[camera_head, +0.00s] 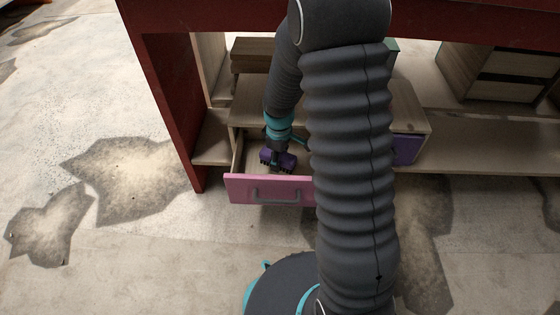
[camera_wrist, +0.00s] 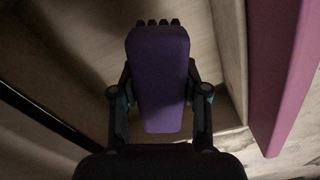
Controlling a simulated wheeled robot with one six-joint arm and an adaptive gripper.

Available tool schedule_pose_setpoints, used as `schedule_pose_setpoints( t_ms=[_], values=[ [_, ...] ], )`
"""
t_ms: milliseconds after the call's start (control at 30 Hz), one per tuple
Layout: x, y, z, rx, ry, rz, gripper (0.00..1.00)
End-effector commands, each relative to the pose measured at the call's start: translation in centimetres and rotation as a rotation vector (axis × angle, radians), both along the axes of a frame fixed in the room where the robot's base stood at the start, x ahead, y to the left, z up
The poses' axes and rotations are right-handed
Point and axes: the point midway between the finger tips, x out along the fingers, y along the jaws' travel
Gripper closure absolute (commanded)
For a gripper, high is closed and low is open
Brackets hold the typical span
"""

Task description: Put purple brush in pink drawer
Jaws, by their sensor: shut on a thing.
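The purple brush (camera_wrist: 160,80) is between the two fingers of my gripper (camera_wrist: 160,105), which is shut on it. Dark bristles show at its far end in the wrist view. In the head view the purple brush (camera_head: 278,159) is inside or just above the open pink drawer (camera_head: 268,189); I cannot tell whether it touches the drawer floor. My gripper (camera_head: 277,147) points down over the drawer. My arm hides the drawer's right end.
The drawer belongs to a wooden unit (camera_head: 250,112) under a red-framed bench (camera_head: 165,100). A purple drawer front (camera_head: 406,149) is to the right of my arm. Another wooden drawer unit (camera_head: 505,75) stands at the far right. The floor to the left is clear.

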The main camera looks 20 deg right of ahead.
Motion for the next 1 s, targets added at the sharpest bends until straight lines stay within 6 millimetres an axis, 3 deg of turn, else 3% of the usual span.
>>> schedule_pose_setpoints(
  t_ms=[100, 233, 367, 633, 733, 1000],
  values=[
    [0.0, -0.1, -2.6, 0.001, 0.002, -0.002, 0.93],
    [0.0, -0.2, -3.9, 0.000, 0.000, -0.003, 0.93],
    [0.3, -0.3, -4.3, 0.000, -0.001, -0.004, 0.93],
    [4.1, -1.5, -4.3, 0.000, -0.003, -0.004, 0.93],
    [3.9, -1.5, -5.4, 0.000, 0.000, -0.004, 0.93],
    [3.9, -1.4, -5.4, 0.000, -0.001, -0.004, 0.93]
  ],
)
